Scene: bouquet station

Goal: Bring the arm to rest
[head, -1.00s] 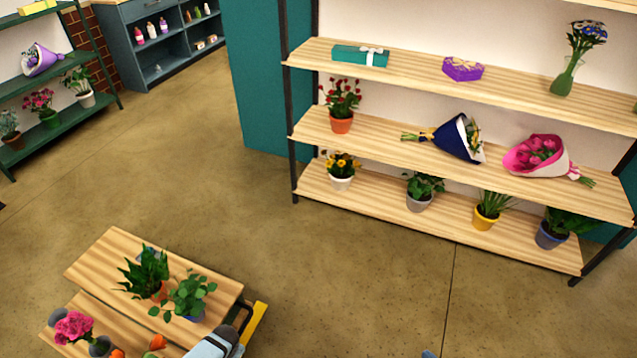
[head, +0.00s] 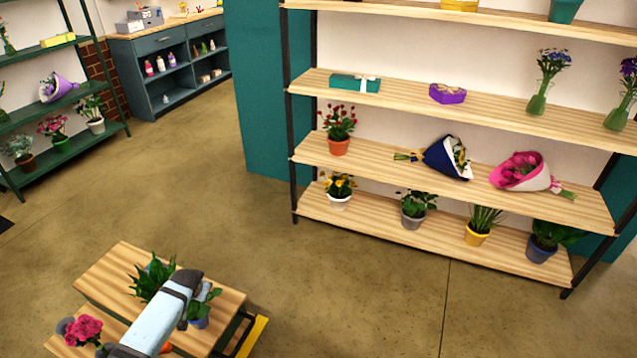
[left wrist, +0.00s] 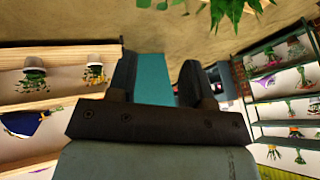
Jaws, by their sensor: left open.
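My left gripper (left wrist: 158,78) shows in the left wrist view with its two dark fingers apart. Nothing is seen held between them; only the teal panel and floor show behind the gap. In the head view a pale blue and dark link of my arm (head: 158,318) rises from the lower left, in front of the stepped wooden plant stand (head: 232,305). The gripper's fingers cannot be made out in the head view. My right gripper is in neither view.
The stand holds a leafy plant (head: 150,278) and pink flowers (head: 82,330), partly behind my arm. A wooden shelf unit (head: 440,203) with bouquets and pots stands at right. A green shelf (head: 70,150) is at far left. Open floor (head: 330,290) lies between.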

